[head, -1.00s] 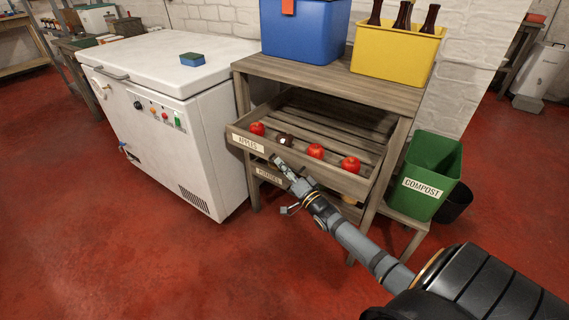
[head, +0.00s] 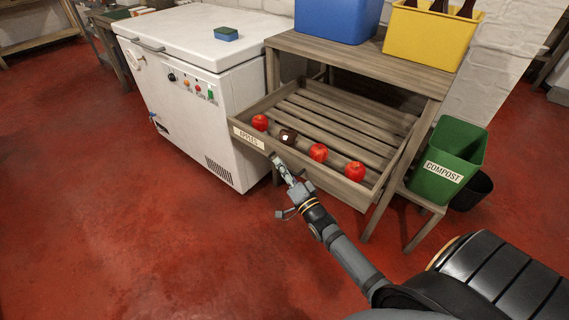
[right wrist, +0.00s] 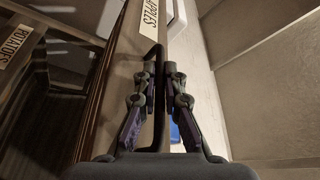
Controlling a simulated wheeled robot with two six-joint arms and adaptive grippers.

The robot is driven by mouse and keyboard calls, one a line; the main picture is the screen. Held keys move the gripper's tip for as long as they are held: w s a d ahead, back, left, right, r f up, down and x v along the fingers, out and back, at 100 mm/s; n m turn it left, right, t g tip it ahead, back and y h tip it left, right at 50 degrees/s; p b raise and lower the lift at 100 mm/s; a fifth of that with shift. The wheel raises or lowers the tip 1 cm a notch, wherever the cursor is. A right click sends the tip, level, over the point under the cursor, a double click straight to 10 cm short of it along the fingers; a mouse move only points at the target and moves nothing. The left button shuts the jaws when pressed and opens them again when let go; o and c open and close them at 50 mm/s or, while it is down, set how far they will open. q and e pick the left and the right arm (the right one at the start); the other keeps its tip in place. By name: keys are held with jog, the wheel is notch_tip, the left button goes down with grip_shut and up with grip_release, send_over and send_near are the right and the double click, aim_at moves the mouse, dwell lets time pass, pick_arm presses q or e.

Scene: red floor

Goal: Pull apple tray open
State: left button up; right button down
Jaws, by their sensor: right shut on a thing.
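The apple tray (head: 330,186) is a slatted wooden drawer labelled APPLES, pulled well out of the wooden rack (head: 345,50). Several red apples, such as one at its right (head: 354,171), and a dark brown object with a pale spot (head: 287,136) lie along its front. My right gripper (head: 278,160) is at the middle of the tray's front board. My left gripper is not in view.
A white chest freezer (head: 200,60) stands close left of the tray, with a blue and green sponge (head: 226,34) on top. A green compost bin (head: 450,155) and a black bucket (head: 472,190) stand at right. Red floor (head: 120,240) is free in front.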

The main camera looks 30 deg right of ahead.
jog(key=shift+f, duration=0.1)
jog(key=c, duration=1.7)
grip_release()
jog(key=shift+s, duration=0.1)
jog(key=v, duration=1.2)
jog(key=shift+d, duration=0.1)
